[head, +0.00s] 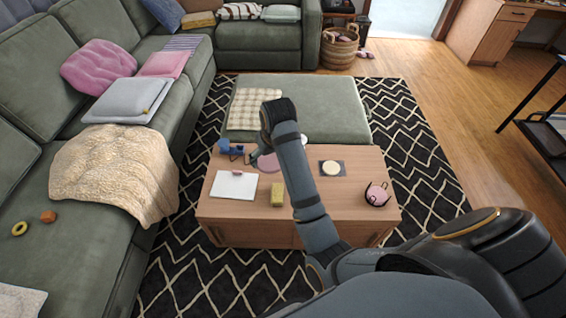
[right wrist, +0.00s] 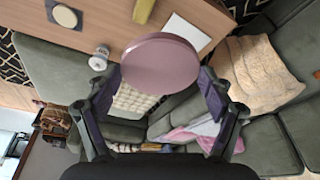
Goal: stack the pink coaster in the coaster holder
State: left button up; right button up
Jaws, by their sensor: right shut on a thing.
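The pink coaster (head: 268,163) is a flat round disc, partly hidden by my right arm in the head view. It shows large in the right wrist view (right wrist: 160,65), between the fingers of my right gripper (right wrist: 161,78), which is shut on it. In the head view my right gripper (head: 258,156) is over the back left part of the coffee table. What looks like the coaster holder (head: 376,195), dark wire around a round pink thing, stands at the table's right front, apart from the gripper. My left gripper is not in view.
On the wooden coffee table (head: 250,218) are a white sheet (head: 233,185), a yellow block (head: 277,194), a dark square with a pale disc (head: 331,168) and a blue object (head: 231,147). A green ottoman (head: 335,105) stands behind. The table between block and holder looks mostly clear.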

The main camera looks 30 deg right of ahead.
aim_at(330, 168)
jog(key=k+j+z, duration=0.1)
jog(key=z, duration=1.8)
jog(key=i+l, duration=0.95)
jog(key=l, duration=0.15)
jog(key=u, duration=0.4)
jog(key=i+l+u, duration=0.1)
jog(key=u, duration=0.25)
jog(key=l+u, duration=0.15)
jog(key=u, duration=0.25)
jog(key=l+u, duration=0.1)
jog(key=u, duration=0.3)
